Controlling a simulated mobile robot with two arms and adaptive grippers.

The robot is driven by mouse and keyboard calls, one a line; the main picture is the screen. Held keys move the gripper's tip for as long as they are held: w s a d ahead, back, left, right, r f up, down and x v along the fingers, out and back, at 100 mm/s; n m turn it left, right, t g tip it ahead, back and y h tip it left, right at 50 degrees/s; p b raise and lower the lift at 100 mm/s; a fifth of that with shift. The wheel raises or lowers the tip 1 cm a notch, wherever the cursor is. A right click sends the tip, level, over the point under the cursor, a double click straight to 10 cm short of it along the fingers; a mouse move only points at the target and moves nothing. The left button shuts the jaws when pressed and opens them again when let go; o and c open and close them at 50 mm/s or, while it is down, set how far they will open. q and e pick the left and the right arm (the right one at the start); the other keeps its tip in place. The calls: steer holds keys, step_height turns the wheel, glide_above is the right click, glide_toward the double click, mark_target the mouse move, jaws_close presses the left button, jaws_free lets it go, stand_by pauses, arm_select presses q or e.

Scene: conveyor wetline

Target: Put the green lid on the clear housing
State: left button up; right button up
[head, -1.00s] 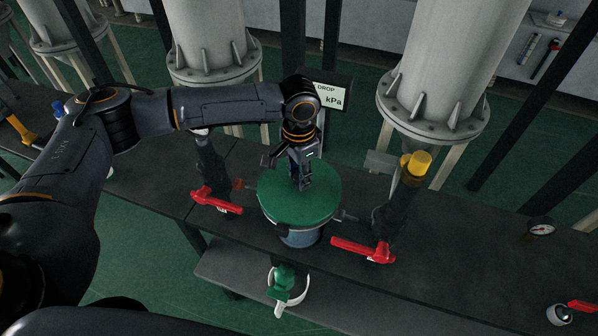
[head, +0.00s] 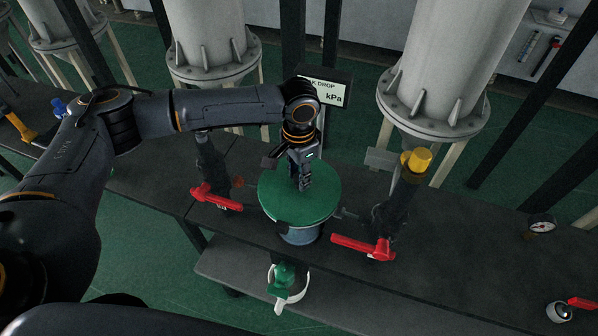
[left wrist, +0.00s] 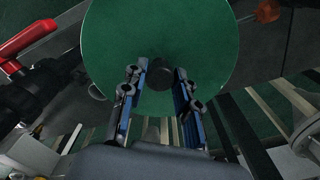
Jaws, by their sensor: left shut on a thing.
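The round green lid (head: 280,205) is held level at mid-bench by my left gripper (head: 304,188). In the left wrist view the lid (left wrist: 115,50) fills the upper middle, and the fingers (left wrist: 157,85) stand on both sides of its dark central knob (left wrist: 160,74). The gripper is shut on the lid. The clear housing (head: 301,236) shows as a bluish wall directly beneath the lid's front edge. The lid hides its rim, so I cannot tell whether the two touch. My right gripper is not in view.
Red valve handles (head: 362,247) flank the housing, the other one (head: 214,198) on the left. A yellow-capped valve (head: 416,162) stands to the right. A green-and-white item (head: 284,283) is on the lower shelf. A kPa display (head: 331,93) stands behind.

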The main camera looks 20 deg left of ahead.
arm_select(q)
steer(key=o, duration=1.1)
steer(key=shift+f, duration=0.1)
step_height(320, 180, up, 12)
